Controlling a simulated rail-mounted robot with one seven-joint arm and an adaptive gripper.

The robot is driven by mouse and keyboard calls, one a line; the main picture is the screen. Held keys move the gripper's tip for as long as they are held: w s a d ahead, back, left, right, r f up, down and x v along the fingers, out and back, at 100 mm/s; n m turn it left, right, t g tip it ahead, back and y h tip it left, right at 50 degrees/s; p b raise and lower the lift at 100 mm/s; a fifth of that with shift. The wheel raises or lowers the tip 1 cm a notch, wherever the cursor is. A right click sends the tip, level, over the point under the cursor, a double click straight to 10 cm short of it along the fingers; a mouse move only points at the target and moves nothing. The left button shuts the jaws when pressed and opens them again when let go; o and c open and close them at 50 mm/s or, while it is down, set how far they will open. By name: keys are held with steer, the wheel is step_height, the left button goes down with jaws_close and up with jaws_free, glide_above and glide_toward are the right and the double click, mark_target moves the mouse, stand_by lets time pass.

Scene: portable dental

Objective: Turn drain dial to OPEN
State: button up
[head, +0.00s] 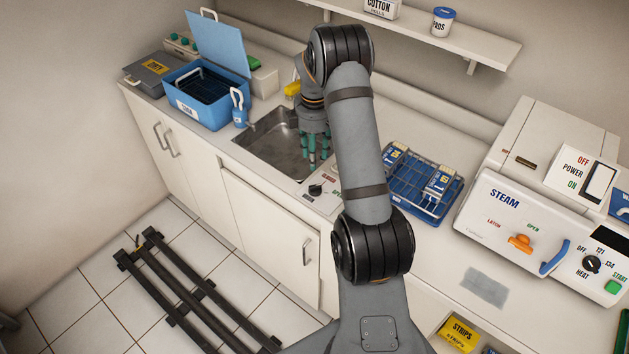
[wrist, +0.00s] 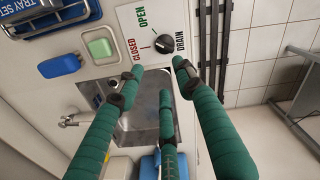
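The black drain dial (head: 316,189) sits on the counter just in front of the sink's right corner. In the wrist view the dial (wrist: 164,43) stands on a white plate marked CLOSED in red, OPEN in green and DRAIN in black. Its small pale mark appears to face the CLOSED side; the exact angle is hard to tell. My gripper (head: 312,155) hangs over the right part of the sink, just behind the dial. In the wrist view its green fingers (wrist: 155,82) are spread apart with nothing between them. The fingertips are close to the dial but appear not to touch it.
The metal sink (head: 262,142) lies under my gripper. A blue wire rack (head: 420,208) with packs stands right of the dial, and the steam sterilizer (head: 490,222) farther right. A blue tub (head: 205,112) and blue bottle (head: 239,108) stand left of the sink.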

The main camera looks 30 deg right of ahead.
mark_target(315, 188)
steer(key=f+n+p, duration=0.1)
steer(key=f, duration=0.2)
steer(key=f+n+p, duration=0.1)
steer(key=f+n, duration=0.1)
steer(key=f, duration=0.2)
steer(key=s+f+n+p, duration=0.1)
steer(key=f, duration=0.2)
steer(key=shift+a+f, duration=0.2)
steer(key=shift+c, duration=0.6)
steer(key=c, duration=0.7)
jaws_close()
